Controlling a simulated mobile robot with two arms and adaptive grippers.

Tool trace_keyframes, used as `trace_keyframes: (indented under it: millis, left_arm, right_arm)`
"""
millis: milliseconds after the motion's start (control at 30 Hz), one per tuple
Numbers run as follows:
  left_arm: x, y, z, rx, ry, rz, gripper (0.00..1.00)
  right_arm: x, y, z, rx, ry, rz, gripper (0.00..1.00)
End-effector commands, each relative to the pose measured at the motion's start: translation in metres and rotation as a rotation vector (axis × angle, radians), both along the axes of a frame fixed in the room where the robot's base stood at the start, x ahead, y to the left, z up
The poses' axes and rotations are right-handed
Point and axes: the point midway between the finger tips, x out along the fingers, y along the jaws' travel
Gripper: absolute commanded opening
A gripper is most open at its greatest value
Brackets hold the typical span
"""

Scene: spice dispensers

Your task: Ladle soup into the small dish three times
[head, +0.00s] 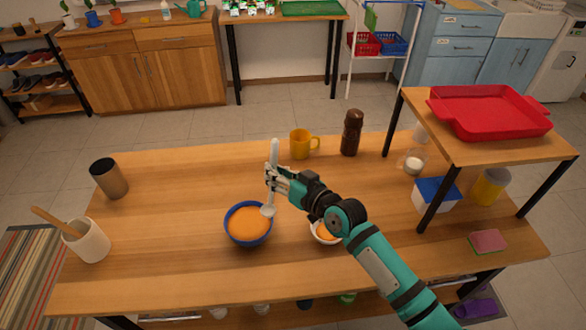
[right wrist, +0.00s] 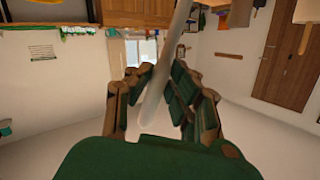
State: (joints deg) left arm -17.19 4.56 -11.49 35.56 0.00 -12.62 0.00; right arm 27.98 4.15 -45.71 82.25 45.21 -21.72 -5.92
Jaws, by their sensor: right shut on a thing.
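A blue bowl (head: 228,228) of orange soup (head: 248,223) stands on the wooden table. A small white dish (head: 315,236) with some orange soup in it stands to its right, partly hidden by my right arm. My right gripper (head: 273,180) is shut on the handle of a pale ladle (head: 274,152). The ladle is upright, with its bowl end (head: 268,211) at the right rim of the blue bowl; I cannot tell if it touches the soup. In the right wrist view the ladle handle (right wrist: 165,85) runs between the fingers (right wrist: 160,95). My left gripper is not in view.
A yellow mug (head: 300,143) and a brown bottle (head: 351,133) stand behind the gripper. A raised shelf with a red tray (head: 490,112) is at the right. A dark cup (head: 109,179) and a white utensil pot (head: 87,241) stand at the left. The table's left middle is clear.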

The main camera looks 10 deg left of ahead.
Motion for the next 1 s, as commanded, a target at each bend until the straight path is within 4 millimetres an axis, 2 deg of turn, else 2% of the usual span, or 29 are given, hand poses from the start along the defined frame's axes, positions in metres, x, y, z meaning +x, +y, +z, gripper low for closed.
trace_keyframes:
  millis: [200,400,600,1000]
  left_arm:
    - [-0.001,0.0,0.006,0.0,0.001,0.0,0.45]
    - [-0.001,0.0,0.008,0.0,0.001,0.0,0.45]
    - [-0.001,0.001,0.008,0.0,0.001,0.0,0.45]
    - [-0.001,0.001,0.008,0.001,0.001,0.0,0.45]
  right_arm:
    - [-0.005,0.029,0.002,0.003,0.0,0.001,0.0]
    - [-0.009,0.048,0.001,0.003,0.0,0.0,0.0]
    - [-0.01,0.057,0.001,0.001,0.0,0.0,0.0]
    - [-0.01,0.058,0.0,0.001,-0.001,0.0,0.0]
